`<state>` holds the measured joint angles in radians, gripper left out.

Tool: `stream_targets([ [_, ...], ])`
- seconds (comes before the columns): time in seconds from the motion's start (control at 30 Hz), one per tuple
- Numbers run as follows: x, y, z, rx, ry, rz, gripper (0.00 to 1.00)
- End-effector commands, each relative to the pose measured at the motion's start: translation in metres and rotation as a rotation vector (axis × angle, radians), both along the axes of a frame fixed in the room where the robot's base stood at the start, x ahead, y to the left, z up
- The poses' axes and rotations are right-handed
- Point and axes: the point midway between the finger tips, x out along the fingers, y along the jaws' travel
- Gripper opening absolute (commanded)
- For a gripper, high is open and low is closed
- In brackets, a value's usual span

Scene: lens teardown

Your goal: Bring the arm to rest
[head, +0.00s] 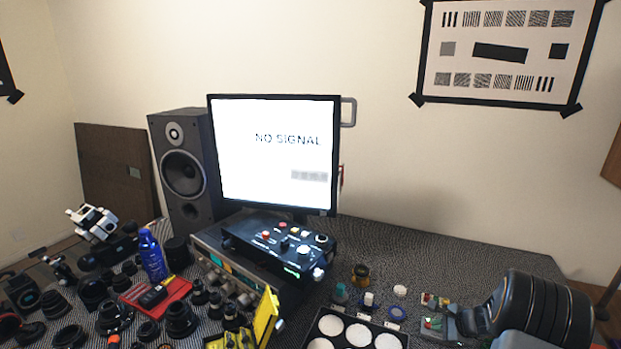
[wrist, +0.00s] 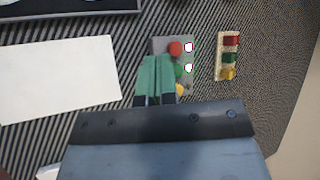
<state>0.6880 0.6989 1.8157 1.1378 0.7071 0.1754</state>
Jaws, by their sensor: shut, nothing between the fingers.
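My gripper (wrist: 158,82) shows in the wrist view with its two green fingers together and nothing between them. It is above a small grey block (wrist: 159,45) with a red, a green and a yellow knob or button and two white spots. The fingers hide part of that block, and I cannot tell whether they touch it. In the head view my dark arm reaches in from the right edge, and the gripper's fingertips are not clear there.
A narrow strip with red, green and yellow parts (wrist: 229,57) lies right of the grey block. A white sheet (wrist: 55,80) lies left. A monitor (head: 270,150) reads NO SIGNAL beside a speaker (head: 184,165). Lens parts crowd the table's left; its back right (head: 420,250) is clear.

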Motion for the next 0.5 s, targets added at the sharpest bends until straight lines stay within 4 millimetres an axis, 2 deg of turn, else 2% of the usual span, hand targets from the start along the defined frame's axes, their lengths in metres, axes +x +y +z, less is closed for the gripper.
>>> stream_targets([
  [0.3,-0.089,0.114,0.08,-0.319,0.093,0.785,0.0],
  [0.5,-0.151,0.166,0.131,-0.589,0.109,1.226,0.0],
])
